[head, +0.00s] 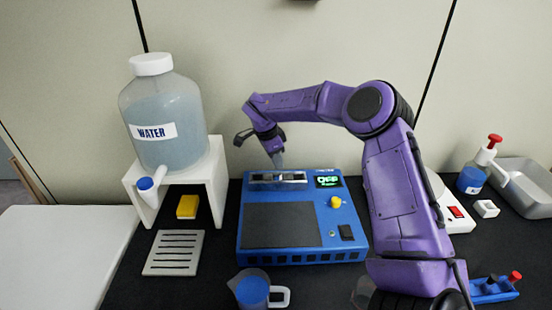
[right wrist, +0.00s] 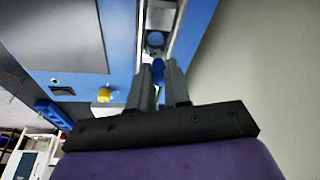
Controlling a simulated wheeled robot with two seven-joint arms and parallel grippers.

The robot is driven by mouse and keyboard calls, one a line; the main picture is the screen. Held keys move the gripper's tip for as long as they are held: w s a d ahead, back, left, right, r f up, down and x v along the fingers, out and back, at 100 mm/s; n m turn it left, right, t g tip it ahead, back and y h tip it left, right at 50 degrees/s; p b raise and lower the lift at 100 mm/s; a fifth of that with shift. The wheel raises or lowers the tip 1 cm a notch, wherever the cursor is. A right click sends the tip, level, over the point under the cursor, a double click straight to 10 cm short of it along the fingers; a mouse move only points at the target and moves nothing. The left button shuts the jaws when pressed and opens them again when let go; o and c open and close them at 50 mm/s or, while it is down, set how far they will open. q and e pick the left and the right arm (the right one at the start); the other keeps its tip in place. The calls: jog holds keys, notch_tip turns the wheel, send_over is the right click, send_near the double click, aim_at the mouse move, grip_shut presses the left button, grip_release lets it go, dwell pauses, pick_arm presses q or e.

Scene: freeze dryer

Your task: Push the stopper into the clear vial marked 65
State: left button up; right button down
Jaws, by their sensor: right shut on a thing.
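My right gripper (head: 277,161) reaches down over the metal slot (head: 262,178) at the back of the blue machine (head: 245,240). In the right wrist view its fingers (right wrist: 159,72) are closed on a small blue thing (right wrist: 158,68), mostly hidden between the tips. I cannot tell whether it is the stopper or part of a vial. A round bluish thing (right wrist: 155,40) sits in the slot just beyond the fingertips. No vial marked 65 can be read. My left gripper is not in view.
A water jug (head: 165,105) on a white stand (head: 213,170) is at the left. A yellow sponge (head: 187,206), a slotted plate (head: 173,252) and a blue-filled beaker (head: 253,289) are near. A pump bottle (head: 475,175) and white tray (head: 525,190) stand right.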

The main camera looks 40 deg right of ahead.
jog(key=shift+f, duration=0.5)
dwell(0.5)
jog(key=shift+c, duration=2.2)
grip_release()
jog(key=shift+r, duration=0.1)
notch_tip(320, 180, up, 5)
jog(key=p, duration=0.5)
grip_shut()
